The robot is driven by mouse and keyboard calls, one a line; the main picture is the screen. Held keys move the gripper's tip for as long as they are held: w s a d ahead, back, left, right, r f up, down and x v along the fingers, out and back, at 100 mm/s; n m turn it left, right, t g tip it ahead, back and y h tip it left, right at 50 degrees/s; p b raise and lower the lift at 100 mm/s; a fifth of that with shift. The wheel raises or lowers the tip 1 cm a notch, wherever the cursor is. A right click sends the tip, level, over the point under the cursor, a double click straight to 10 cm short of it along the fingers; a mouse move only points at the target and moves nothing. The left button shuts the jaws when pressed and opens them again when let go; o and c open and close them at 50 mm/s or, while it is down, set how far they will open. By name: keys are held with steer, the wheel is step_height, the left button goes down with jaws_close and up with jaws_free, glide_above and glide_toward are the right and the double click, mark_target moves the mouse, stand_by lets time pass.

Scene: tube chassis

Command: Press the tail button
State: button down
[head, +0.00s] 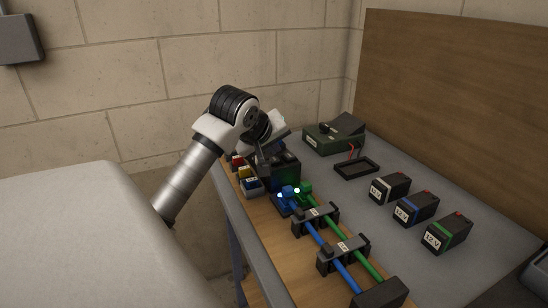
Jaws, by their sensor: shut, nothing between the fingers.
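My gripper (262,157) is shut and empty, just right of the red and yellow boxes and above the bench. Its fingertips are small and partly lost against a dark box (286,175) behind them. I cannot tell whether they touch anything.
Blue (344,276) and green (366,264) tubes lie in black clamps, with lit blue and green ends near the dark box. Several batteries (416,208) stand right. A green-black case (333,135) and black tray (356,168) lie behind. A wooden panel (460,80) backs the bench.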

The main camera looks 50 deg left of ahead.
mark_target(272, 161)
step_height(272, 161, up, 6)
steer(key=shift+p, duration=1.15)
steer(key=shift+s+a, duration=0.1)
